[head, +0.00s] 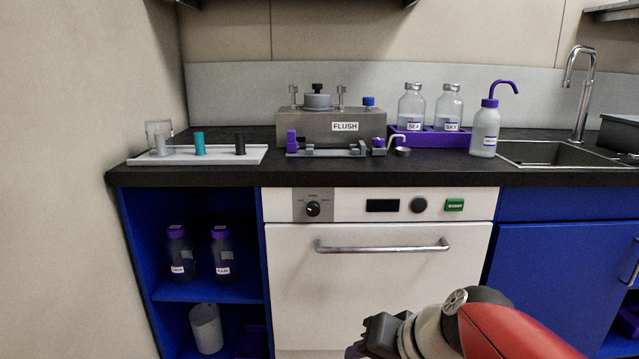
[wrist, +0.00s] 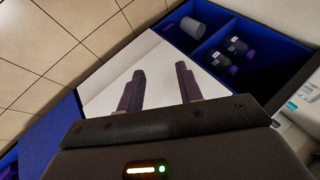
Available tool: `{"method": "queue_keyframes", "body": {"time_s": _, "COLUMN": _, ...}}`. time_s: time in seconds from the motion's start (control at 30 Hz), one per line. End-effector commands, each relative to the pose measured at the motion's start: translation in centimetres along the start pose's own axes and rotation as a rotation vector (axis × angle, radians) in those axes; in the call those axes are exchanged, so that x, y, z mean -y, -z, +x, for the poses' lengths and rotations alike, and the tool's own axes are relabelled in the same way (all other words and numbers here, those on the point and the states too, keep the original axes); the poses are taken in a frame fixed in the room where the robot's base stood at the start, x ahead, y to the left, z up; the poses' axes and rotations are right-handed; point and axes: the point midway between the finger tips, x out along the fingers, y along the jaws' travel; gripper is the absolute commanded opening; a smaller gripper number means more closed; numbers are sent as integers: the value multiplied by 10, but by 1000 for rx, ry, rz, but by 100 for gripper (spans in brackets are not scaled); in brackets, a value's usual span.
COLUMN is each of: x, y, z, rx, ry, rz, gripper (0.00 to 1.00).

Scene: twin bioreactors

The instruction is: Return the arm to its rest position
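My gripper (head: 366,350) shows at the bottom edge of the head view, low in front of the white appliance door, with my red and grey arm reaching in from the lower right. In the wrist view my gripper (wrist: 158,90) has its two dark fingers spread apart with nothing between them. The white appliance front (wrist: 150,65) lies beyond the fingers. In the head view the fingertips are mostly cut off by the frame's lower edge.
The white appliance (head: 380,280) has a bar handle (head: 382,247). Left of it is a blue open shelf (head: 190,291) with two bottles and a white cup (head: 206,328). The dark counter (head: 330,175) carries a FLUSH unit (head: 335,125), a purple bottle rack (head: 430,139) and a white tray (head: 220,156).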

Motion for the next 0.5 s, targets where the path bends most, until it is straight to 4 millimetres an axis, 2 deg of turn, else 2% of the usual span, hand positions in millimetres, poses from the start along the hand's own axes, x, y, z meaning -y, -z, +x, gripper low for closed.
{"method": "queue_keyframes", "body": {"time_s": 0.03, "x": -7, "y": -16, "z": -13, "rx": 4, "ry": -69, "rz": -68, "gripper": 36}}
{"method": "queue_keyframes", "body": {"time_s": 0.1, "x": -24, "y": -32, "z": -27, "rx": 6, "ry": -169, "rz": -143, "gripper": 36}}
{"method": "queue_keyframes", "body": {"time_s": 0.2, "x": -45, "y": -46, "z": -45, "rx": -5, "ry": -292, "rz": -226, "gripper": 36}}
{"method": "queue_keyframes", "body": {"time_s": 0.33, "x": -64, "y": -54, "z": -61, "rx": -25, "ry": -397, "rz": -290, "gripper": 36}}
{"method": "queue_keyframes", "body": {"time_s": 0.5, "x": -72, "y": -56, "z": -67, "rx": -35, "ry": -439, "rz": -314, "gripper": 36}}
